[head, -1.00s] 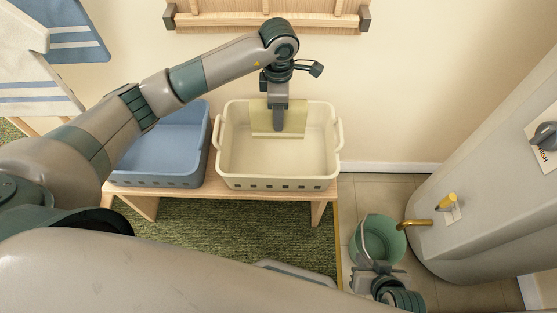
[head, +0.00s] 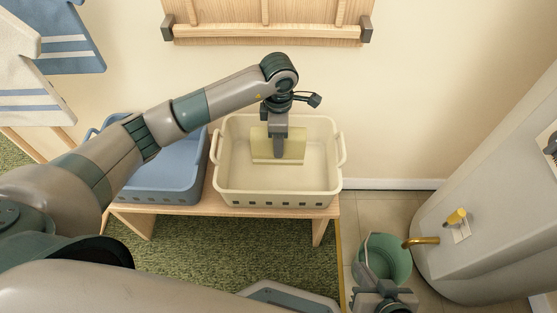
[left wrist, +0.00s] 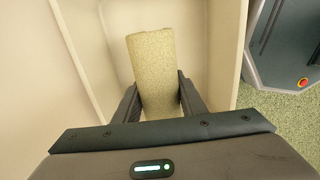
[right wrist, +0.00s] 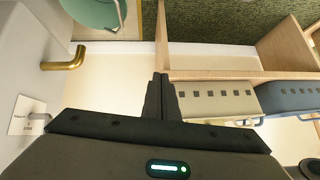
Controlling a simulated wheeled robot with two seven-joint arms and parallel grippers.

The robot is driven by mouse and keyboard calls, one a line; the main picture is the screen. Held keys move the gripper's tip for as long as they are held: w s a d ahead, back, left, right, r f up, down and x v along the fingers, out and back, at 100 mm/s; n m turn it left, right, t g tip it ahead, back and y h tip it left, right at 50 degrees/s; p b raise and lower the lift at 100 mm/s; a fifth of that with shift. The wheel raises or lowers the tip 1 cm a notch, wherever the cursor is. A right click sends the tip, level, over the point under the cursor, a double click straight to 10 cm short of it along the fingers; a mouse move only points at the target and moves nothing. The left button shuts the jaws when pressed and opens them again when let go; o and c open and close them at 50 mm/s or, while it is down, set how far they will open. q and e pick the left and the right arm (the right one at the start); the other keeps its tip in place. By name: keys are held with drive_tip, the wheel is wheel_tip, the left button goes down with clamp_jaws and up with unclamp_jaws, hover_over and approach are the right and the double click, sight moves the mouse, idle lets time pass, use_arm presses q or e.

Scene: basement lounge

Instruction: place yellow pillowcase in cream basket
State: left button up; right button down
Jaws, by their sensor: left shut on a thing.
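The yellow pillowcase (head: 292,147) is a folded pale-yellow piece inside the walls of the cream basket (head: 277,191). My left gripper (head: 278,154) reaches down into the basket, its fingers shut on the pillowcase. In the left wrist view the pillowcase (left wrist: 154,65) stands between the two fingers (left wrist: 158,98), with the basket's walls around it. I cannot tell whether it touches the basket floor. My right gripper (right wrist: 160,90) has its fingers together and empty, away from the basket, by the green bucket.
A blue basket (head: 160,180) stands left of the cream one on a wooden bench (head: 230,209). A green bucket (head: 392,258) stands on the tiles, beside a grey tank (head: 480,235) with a brass spout (head: 420,241). A wooden rack (head: 270,33) hangs on the wall behind.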

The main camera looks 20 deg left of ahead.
use_arm(q)
wheel_tip(320, 180, down, 4)
drive_tip(key=shift+r, duration=0.1)
use_arm(e)
drive_tip(key=shift+w+a+r+t, duration=0.3)
drive_tip(key=shift+w+r, duration=0.05)
drive_tip(key=shift+w, duration=0.05)
use_arm(q)
drive_tip(key=shift+f+b, duration=0.3)
drive_tip(key=shift+f, duration=1.55)
use_arm(e)
drive_tip(key=shift+w+a+r+t, duration=0.15)
drive_tip(key=shift+w+r+t, duration=0.35)
drive_tip(key=shift+w, duration=0.1)
use_arm(q)
drive_tip(key=shift+f, duration=0.15)
use_arm(e)
drive_tip(key=shift+w+a+r, duration=0.1)
